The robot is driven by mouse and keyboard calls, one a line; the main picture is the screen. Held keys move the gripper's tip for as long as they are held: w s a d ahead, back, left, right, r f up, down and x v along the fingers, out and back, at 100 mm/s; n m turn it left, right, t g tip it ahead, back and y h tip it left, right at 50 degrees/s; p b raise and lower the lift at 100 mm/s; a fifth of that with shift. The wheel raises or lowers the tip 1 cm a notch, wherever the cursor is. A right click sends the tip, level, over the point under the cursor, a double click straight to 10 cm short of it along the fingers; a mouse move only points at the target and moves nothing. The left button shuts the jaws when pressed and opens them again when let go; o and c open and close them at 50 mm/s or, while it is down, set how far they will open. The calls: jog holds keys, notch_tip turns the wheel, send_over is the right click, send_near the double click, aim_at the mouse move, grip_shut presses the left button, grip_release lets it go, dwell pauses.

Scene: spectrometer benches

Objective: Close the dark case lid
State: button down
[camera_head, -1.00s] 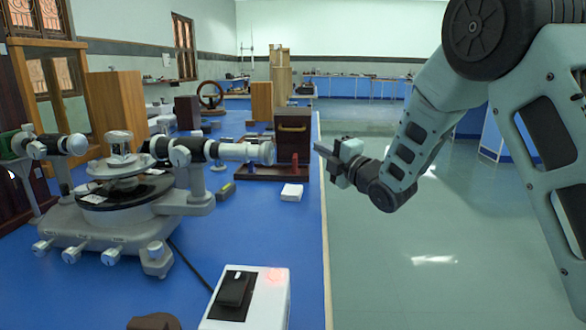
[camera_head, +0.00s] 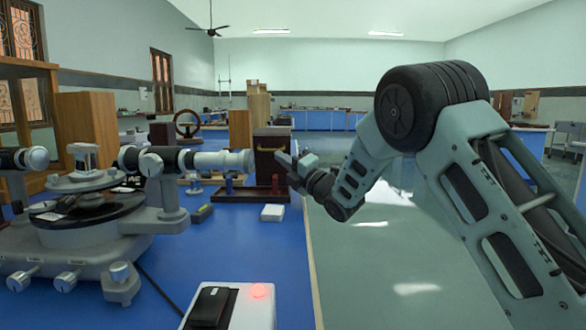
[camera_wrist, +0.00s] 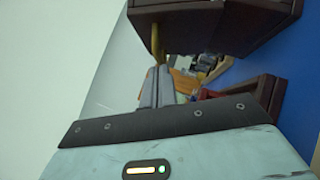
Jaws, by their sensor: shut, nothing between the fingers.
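The dark brown case lid (camera_head: 272,145), box-like with a brass handle, stands upright at the back of a low dark red base (camera_head: 235,195) near the right edge of the blue bench. In the wrist view the lid (camera_wrist: 225,18) fills the top, with its brass handle (camera_wrist: 155,40) hanging by its left side and part of the base (camera_wrist: 262,95) on the right. My gripper (camera_head: 285,162) is beside the lid's right side. In the wrist view its grey fingers (camera_wrist: 157,85) are shut and empty, their tips near the handle. Contact cannot be told.
A grey spectrometer (camera_head: 90,215) stands at left, its tube pointing toward the lid. A white box with a red light (camera_head: 235,305) is in front. A small white block (camera_head: 272,213) lies before the base. Open floor (camera_head: 400,260) lies right of the bench.

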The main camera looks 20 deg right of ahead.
jog(key=shift+w+a+r, duration=0.1)
jog(key=shift+w+a, duration=0.1)
jog(key=shift+w, duration=0.05)
jog(key=shift+r, duration=0.15)
